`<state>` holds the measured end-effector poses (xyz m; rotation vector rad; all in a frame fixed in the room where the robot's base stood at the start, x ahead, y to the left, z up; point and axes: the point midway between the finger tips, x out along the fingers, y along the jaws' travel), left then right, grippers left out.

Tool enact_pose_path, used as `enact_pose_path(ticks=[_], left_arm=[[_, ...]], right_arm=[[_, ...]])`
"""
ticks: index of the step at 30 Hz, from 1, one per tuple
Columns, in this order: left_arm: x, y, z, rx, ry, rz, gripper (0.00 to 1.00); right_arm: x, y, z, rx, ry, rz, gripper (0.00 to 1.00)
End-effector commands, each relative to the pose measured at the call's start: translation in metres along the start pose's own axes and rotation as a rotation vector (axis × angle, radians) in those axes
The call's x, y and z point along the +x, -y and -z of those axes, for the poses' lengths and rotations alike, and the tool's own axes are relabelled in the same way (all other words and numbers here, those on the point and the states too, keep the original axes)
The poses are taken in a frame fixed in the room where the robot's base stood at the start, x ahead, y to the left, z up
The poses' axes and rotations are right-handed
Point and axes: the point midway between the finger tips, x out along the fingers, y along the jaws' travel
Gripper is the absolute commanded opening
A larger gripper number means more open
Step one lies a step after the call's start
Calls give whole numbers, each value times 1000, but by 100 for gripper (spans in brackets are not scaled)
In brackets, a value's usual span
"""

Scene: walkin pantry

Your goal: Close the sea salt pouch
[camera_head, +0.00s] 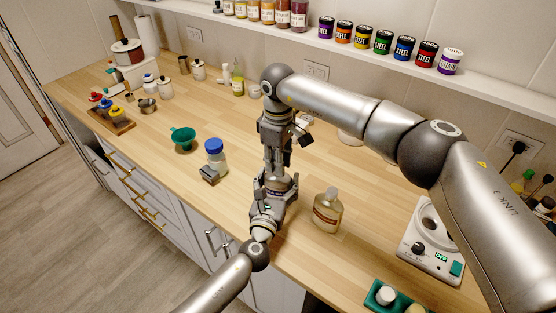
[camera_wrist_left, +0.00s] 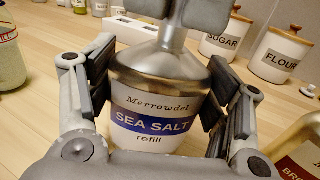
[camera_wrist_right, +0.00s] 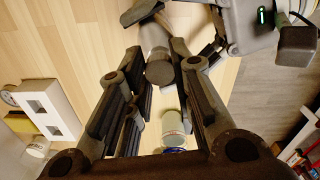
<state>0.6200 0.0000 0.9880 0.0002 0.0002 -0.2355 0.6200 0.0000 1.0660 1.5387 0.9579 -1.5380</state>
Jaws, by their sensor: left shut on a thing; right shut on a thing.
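The sea salt pouch (camera_wrist_left: 155,110) is silver with a white and blue label and stands upright in the left wrist view. In the head view its blue label band (camera_head: 278,190) shows between my grippers. My left gripper (camera_wrist_left: 157,95) is shut around the pouch body, with a finger on each side. My right gripper (camera_head: 276,165) comes down from above, and its fingers close on the narrow top of the pouch. My right gripper also shows in the right wrist view (camera_wrist_right: 160,90).
A brown-labelled bottle (camera_head: 327,210) stands just right of the pouch. A blue-lidded jar (camera_head: 216,157) and a green funnel (camera_head: 183,137) stand left. A white appliance (camera_head: 430,245) and a green tray (camera_head: 385,297) are at right. Sugar (camera_wrist_left: 225,38) and flour (camera_wrist_left: 280,55) canisters stand behind.

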Motion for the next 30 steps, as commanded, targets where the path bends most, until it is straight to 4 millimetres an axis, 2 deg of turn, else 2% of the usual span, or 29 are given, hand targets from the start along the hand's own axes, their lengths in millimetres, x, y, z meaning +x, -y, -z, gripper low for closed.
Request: enact_pose_path(ticks=[2,3,8,17,20,23,30], left_arm=[[0,1,0,-1,-1,2,6],[0,1,0,-1,-1,2,6],[0,1,0,-1,-1,2,6],[0,1,0,-1,-1,1,6],[0,0,0,-1,-1,1,6],[0,0,0,-1,-1,1,6],[0,0,0,-1,-1,0,6]], right_arm=[[0,-1,0,0,-1,-2,16],[0,-1,0,-1,-1,-2,27],[0,-1,0,-2,-1,-1,47],[-1,0,0,-4,0,0,47],[-7,-1,0,-4,-1,-1,47],[-21,-1,1,-4,-2,-3,47],[-72,-1,1,-4,-3,-5,47]])
